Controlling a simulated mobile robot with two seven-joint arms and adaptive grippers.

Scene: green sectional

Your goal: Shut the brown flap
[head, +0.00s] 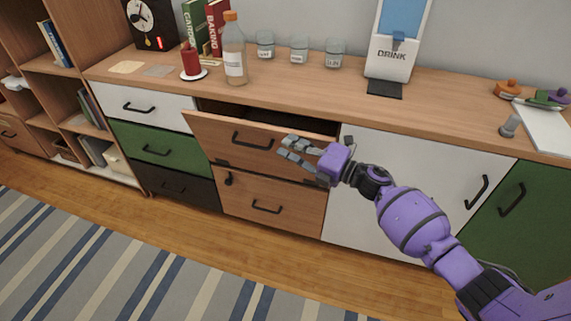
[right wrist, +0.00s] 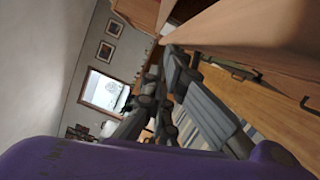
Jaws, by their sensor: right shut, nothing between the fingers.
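The brown flap (head: 232,133) is a wooden front with a black bar handle in the cabinet's middle column. It hangs tilted outward at its top, with a dark opening (head: 270,117) behind its upper edge. My right gripper (head: 284,147) is at the flap's right part, in front of it. Its fingers are shut with nothing between them, and I cannot tell whether they touch the flap. In the right wrist view the gripper's fingers (right wrist: 165,72) point away beside brown wooden surfaces. My left gripper is out of view.
A brown front (head: 255,200) with a handle is below the flap. White (head: 140,105) and green (head: 155,148) drawers are on the left, a white door (head: 400,165) on the right. A bottle (head: 234,60) and red candle (head: 191,62) stand on the top. The striped rug (head: 120,250) is clear.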

